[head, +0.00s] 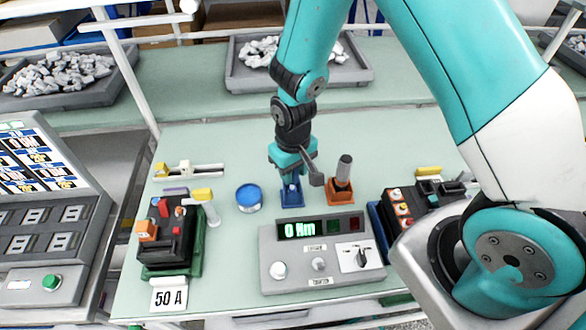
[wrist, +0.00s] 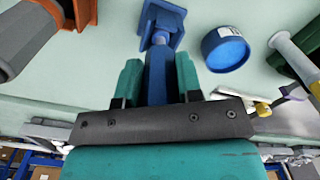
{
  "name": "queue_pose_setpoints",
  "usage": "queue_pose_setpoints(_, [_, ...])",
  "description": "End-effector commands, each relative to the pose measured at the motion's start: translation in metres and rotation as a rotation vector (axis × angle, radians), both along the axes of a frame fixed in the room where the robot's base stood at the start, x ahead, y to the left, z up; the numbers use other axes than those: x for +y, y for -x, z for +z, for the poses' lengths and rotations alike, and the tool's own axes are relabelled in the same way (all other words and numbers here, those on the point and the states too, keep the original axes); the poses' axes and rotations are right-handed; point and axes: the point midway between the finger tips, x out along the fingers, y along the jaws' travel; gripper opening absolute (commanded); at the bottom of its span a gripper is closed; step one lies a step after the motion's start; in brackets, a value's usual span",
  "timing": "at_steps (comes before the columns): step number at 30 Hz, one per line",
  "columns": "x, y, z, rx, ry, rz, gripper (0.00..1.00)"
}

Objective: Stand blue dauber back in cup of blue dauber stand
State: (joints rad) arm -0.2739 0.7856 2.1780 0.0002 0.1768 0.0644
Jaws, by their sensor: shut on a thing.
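The blue dauber (wrist: 157,75) is held upright or nearly so between the two teal fingers of my gripper (wrist: 156,68). Its paler lower end points at the blue dauber stand (wrist: 170,14). In the head view my gripper (head: 290,170) is right above the blue stand (head: 292,200), on the bench behind the grey meter box. The dauber's lower end is at or just over the cup. I cannot tell whether it is inside, as the dauber and fingers hide the cup's mouth.
An orange stand (head: 341,196) with a grey-handled dauber (head: 344,167) stands close on the right. A blue round pot (head: 248,202) is on the left. The meter box (head: 285,262) is in front. Breakers (head: 172,240) lie to the left and right. Bare bench (head: 240,145) lies behind.

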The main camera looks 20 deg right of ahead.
Motion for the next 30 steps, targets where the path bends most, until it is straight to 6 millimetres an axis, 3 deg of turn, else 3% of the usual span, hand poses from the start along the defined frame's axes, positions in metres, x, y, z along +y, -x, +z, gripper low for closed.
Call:
queue_pose_setpoints(23, [0.000,0.000,-0.020,-0.001,0.000,0.000,0.09])
queue_pose_setpoints(24, [0.000,0.000,-0.020,-0.001,0.000,0.000,0.35])
queue_pose_setpoints(27, [0.000,0.000,-0.020,-0.001,0.000,0.000,0.58])
queue_pose_setpoints(28, [0.000,0.000,-0.020,-0.001,0.000,0.000,0.63])
queue_pose_setpoints(30, [0.000,0.000,-0.020,-0.001,0.000,0.000,0.63])
